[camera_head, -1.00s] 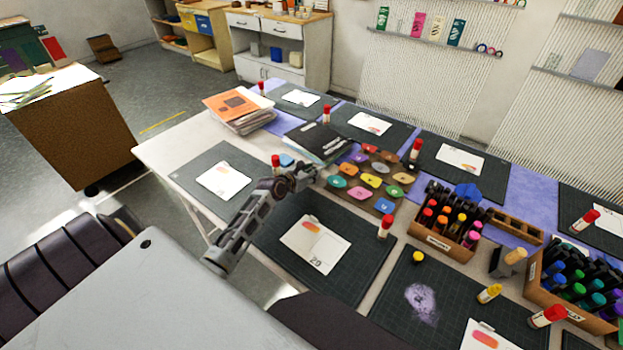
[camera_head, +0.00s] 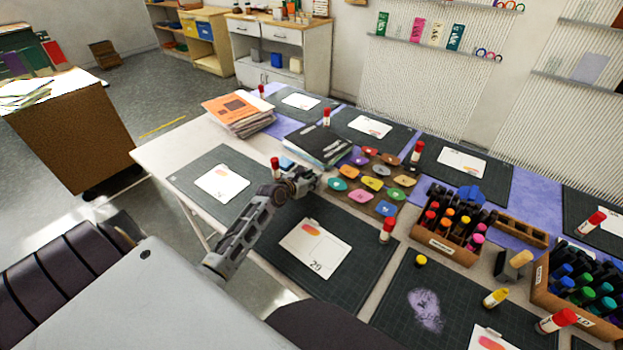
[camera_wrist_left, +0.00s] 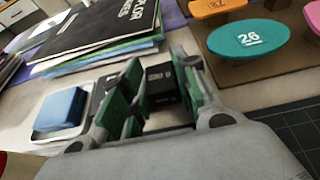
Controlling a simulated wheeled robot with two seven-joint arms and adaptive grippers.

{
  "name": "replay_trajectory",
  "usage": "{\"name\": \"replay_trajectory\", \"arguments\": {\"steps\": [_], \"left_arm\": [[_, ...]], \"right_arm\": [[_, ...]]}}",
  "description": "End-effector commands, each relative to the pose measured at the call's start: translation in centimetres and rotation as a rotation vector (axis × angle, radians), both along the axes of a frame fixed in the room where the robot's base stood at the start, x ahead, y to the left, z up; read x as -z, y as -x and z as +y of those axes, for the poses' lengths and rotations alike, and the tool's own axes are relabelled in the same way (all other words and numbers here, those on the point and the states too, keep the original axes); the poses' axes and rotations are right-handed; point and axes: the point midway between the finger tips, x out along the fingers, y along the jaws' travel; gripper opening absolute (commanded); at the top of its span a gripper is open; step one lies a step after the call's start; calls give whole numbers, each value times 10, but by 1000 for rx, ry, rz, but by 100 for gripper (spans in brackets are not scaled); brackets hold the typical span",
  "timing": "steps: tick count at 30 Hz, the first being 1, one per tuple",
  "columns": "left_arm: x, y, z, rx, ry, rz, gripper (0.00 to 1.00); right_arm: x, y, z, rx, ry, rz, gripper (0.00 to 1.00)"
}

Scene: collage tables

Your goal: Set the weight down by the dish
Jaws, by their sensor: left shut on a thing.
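My left gripper (camera_head: 303,182) is over the near left part of the table. In the left wrist view, its green-padded fingers (camera_wrist_left: 160,82) are closed on a small black block, the weight (camera_wrist_left: 160,80). Whether the weight touches the table is unclear. A pale shallow dish (camera_wrist_left: 42,136) holding a blue block (camera_wrist_left: 60,110) lies just left of the fingers in that view, apart from the weight. In the head view the gripper partly hides the dish, and the blue block (camera_head: 287,162) shows behind it. My right gripper is not in view.
Dark books (camera_head: 318,146) are stacked just beyond the gripper. A board of numbered colour ovals (camera_head: 373,184) lies to its right. A red-capped glue stick (camera_head: 275,168) stands left of the gripper. Cutting mats with cards and a marker box (camera_head: 442,243) fill much of the table.

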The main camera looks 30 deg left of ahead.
Motion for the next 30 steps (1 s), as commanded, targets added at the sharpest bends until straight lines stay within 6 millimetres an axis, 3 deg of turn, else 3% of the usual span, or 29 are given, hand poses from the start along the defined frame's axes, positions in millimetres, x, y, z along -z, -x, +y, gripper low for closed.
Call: {"name": "replay_trajectory", "arguments": {"steps": [2,3,5,22,30], "left_arm": [[1,0,0,0,0,-1,0],[2,0,0,0,1,1,31],[3,0,0,0,0,1,39],[-1,1,-1,1,0,4,39],[-9,20,0,0,2,3,39]], "right_arm": [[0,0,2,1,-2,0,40],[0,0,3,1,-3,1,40],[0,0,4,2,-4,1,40],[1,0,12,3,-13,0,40],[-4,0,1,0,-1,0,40]]}}
